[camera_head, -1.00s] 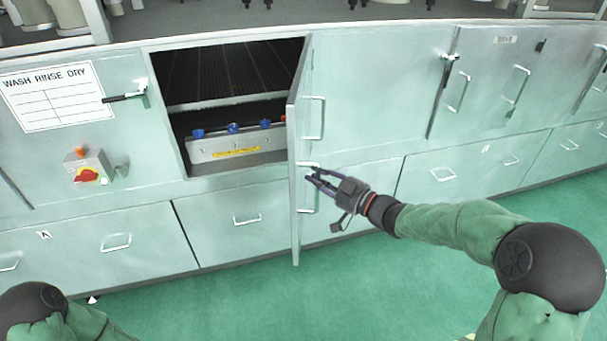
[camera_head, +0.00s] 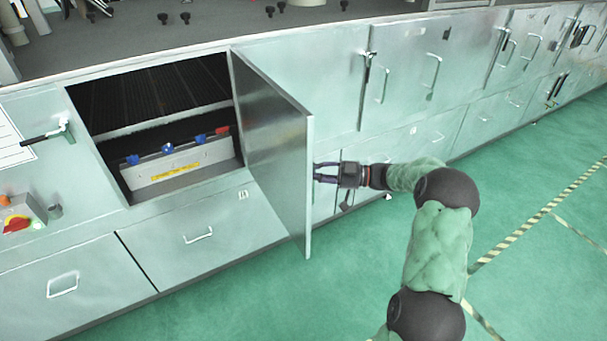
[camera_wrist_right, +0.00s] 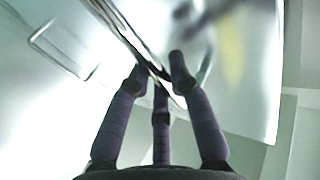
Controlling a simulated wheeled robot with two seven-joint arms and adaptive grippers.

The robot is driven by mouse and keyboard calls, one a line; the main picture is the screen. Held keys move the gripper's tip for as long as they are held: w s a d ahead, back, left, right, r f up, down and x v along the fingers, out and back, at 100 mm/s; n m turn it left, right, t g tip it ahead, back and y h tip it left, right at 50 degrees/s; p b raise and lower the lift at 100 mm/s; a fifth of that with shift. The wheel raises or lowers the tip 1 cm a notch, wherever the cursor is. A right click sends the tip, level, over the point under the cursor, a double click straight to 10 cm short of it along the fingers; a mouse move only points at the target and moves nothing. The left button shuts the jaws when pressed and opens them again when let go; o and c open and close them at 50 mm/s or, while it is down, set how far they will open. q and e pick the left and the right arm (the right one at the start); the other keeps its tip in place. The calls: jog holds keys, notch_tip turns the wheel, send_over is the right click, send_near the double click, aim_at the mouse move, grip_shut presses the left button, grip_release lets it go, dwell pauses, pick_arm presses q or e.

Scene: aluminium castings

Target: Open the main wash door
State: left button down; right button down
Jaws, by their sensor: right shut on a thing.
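The main wash door (camera_head: 275,145) stands wide open, swung out toward me from the right side of the wash opening (camera_head: 165,125). Its inner face shows in the head view, and its free edge stands out over the floor. My right gripper (camera_head: 318,172) is at the outer side of this door, by the free edge, which partly hides the fingertips. In the right wrist view the fingers (camera_wrist_right: 163,70) are closed together at a shiny metal bar or edge beside a pale panel. The door handle is mostly hidden. My left gripper is out of view.
Inside the opening is a rack with blue knobs (camera_head: 168,148) and a yellow label. A switch box with a red knob (camera_head: 17,224) is on the left. Closed doors and drawers with handles (camera_head: 432,72) run along the right. The green floor (camera_head: 540,170) in front is clear.

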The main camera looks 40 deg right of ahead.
jog(key=shift+d+r, duration=0.1)
jog(key=shift+d, duration=0.35)
jog(key=c, duration=1.1)
grip_release()
jog(key=shift+w, duration=0.1)
jog(key=v, duration=1.2)
jog(key=shift+w, duration=0.1)
